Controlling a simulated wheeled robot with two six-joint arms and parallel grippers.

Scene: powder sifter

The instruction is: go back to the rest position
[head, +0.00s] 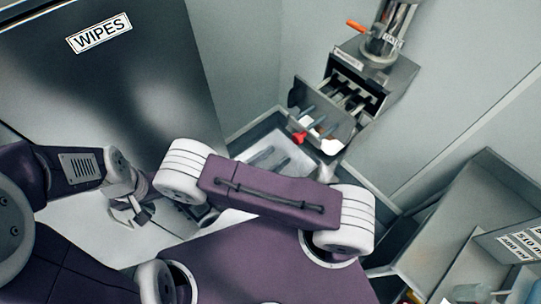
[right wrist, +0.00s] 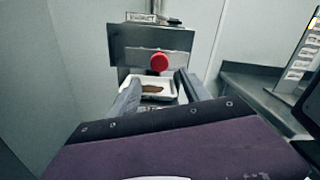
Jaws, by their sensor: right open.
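My left gripper (head: 133,212) hangs at the left of the head view, in front of the dark cabinet, and holds nothing that I can make out. Whether its jaws are apart is unclear. A white tray (right wrist: 172,99) with brown material lies beyond and between the fingertips. I cannot tell whether they touch it.
A metal unit (head: 388,75) with an open drawer (head: 318,112) and a red knob (head: 299,138) stands at the back. A dark cabinet labelled WIPES (head: 98,33) stands at left. Grey bins (head: 470,215) with labels are at right. Walls close in behind.

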